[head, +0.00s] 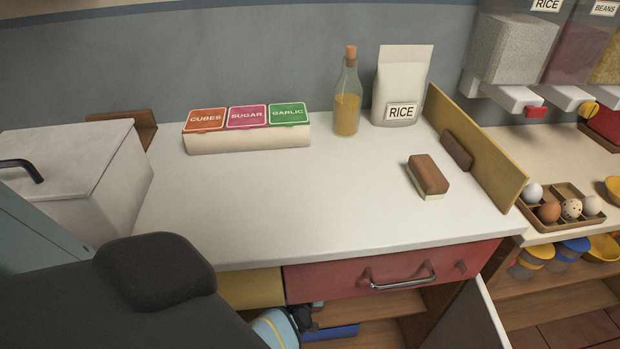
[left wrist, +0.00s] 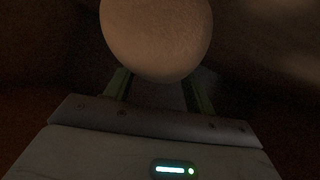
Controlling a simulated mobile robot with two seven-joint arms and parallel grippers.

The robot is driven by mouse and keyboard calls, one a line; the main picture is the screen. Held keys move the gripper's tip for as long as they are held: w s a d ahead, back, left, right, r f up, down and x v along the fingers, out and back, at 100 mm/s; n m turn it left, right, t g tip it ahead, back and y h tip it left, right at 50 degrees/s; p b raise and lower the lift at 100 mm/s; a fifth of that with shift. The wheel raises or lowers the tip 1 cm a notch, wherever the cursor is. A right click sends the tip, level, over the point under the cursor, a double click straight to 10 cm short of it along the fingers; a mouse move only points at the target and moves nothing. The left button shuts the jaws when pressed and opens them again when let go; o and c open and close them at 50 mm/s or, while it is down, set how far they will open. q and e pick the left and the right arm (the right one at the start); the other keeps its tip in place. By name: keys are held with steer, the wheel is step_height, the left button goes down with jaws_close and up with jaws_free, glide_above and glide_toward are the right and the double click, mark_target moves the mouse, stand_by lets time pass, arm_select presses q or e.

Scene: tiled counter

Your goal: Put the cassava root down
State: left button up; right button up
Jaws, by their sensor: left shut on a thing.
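In the left wrist view my left gripper (left wrist: 160,88) is shut on a large, rounded, pale brown thing with a rough skin, which I take to be the cassava root (left wrist: 157,38). Only its near end shows; the rest runs out of the top of the picture. The surroundings there are dark and brown. In the head view my left arm comes in from the lower left and reaches below the counter's front edge, by the open shelf space. The root and the fingertips are hidden there. My right gripper is in neither view.
The white counter (head: 300,205) has wide free room. A labelled box (head: 250,139), a corked bottle (head: 347,112), a rice bag (head: 402,88) and a brown-topped block (head: 428,175) stand on it. Below are a red drawer (head: 340,283), a wooden shelf (head: 378,333) and an open white door (head: 490,315).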

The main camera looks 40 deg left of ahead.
arm_select(q)
steer(key=shift+f+b, duration=1.2)
steer(key=shift+f, duration=0.15)
steer(key=shift+f+b, duration=0.3)
steer(key=shift+f, duration=0.05)
steer(key=shift+w, duration=0.1)
steer(key=shift+c, duration=0.7)
steer(key=o, duration=1.5)
